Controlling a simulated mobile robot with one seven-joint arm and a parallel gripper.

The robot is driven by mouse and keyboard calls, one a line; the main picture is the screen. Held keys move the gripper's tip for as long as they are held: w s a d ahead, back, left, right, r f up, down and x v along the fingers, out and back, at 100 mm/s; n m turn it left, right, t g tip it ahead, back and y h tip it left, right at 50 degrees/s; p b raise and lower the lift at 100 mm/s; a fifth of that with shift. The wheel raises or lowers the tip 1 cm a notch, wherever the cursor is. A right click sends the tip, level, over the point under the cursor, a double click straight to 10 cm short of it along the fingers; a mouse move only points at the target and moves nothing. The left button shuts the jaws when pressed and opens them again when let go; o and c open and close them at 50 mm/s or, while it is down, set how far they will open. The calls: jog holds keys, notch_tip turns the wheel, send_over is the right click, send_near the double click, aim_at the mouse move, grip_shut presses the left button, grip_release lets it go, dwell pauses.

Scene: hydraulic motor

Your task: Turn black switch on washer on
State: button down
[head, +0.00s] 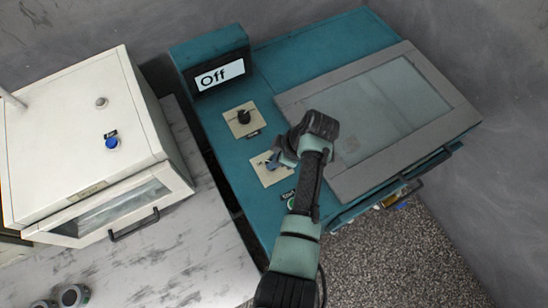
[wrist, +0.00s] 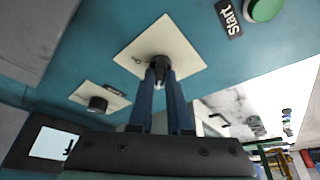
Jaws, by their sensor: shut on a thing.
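The teal washer (head: 222,135) has a display (head: 219,75) that reads "Off". Two cream plates with black knobs are on its top. My gripper (wrist: 162,70) is shut on the black switch (wrist: 158,61) on the cream plate nearer the green Start button, with its blue fingers on either side of the knob. In the head view my gripper (head: 275,162) covers most of this switch. The second black knob (head: 243,117) stands free on the other plate and also shows in the wrist view (wrist: 97,104).
A green Start button (wrist: 265,9) is close to the gripped switch. The washer's grey-framed glass lid (head: 375,110) is shut, to the right. A white cabinet (head: 85,130) with a blue button (head: 112,143) stands at left on a marble-look counter (head: 185,245).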

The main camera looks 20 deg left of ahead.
jog(key=shift+m, duration=0.4)
jog(key=m+t+p, duration=0.1)
jog(key=m, duration=0.1)
jog(key=m+p, duration=0.1)
jog(key=shift+s+r+m+t, duration=0.1)
jog(key=shift+s+m+t, duration=0.1)
jog(key=shift+m+t, duration=0.2)
jog(key=m, duration=0.2)
jog(key=m+t+h+p, duration=0.1)
jog(key=m, duration=0.1)
jog(key=shift+a+m+t+p, duration=0.1)
jog(key=shift+m+t+p, duration=0.2)
jog(key=m+h, duration=0.1)
jog(key=m, duration=0.1)
jog(key=m+p, duration=0.1)
jog(key=m, duration=0.1)
jog(key=shift+s+a+t+h, duration=0.1)
jog(key=shift+t+h, duration=0.3)
jog(key=m, duration=0.2)
jog(key=m+h, duration=0.1)
jog(key=m, duration=0.1)
jog(key=shift+a+h, duration=0.1)
jog(key=shift+h, duration=0.2)
jog(key=shift+m, duration=0.5)
jog(key=c, duration=0.9)
grip_release()
jog(key=shift+o, duration=0.2)
